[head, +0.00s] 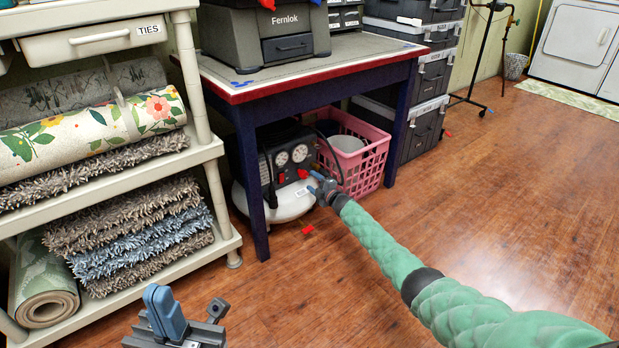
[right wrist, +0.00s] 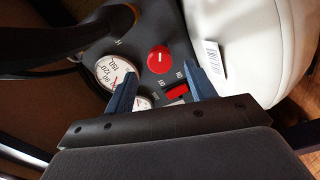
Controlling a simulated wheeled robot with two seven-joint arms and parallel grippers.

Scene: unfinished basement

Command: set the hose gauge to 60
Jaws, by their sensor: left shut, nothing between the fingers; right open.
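The air compressor with a white tank (head: 290,204) stands under the workbench. Its dark panel carries two round white gauges, a left one (head: 282,159) and a right one (head: 299,153); I cannot tell which is the hose gauge. My right gripper (head: 317,183) is open in front of the panel. In the right wrist view, its fingers (right wrist: 160,70) point at a round red knob (right wrist: 160,58) with a white mark and a red switch (right wrist: 177,91). One gauge (right wrist: 115,73) shows there; another (right wrist: 143,103) is mostly hidden by a finger. My left gripper (head: 158,293) is shut and empty, low at left.
A pink basket (head: 362,168) stands right beside the compressor under the workbench (head: 330,64). A bench leg (head: 248,185) rises at its left. A shelf (head: 205,150) with rugs stands further left. Small red pieces lie on the floor (head: 500,200), which is open at right.

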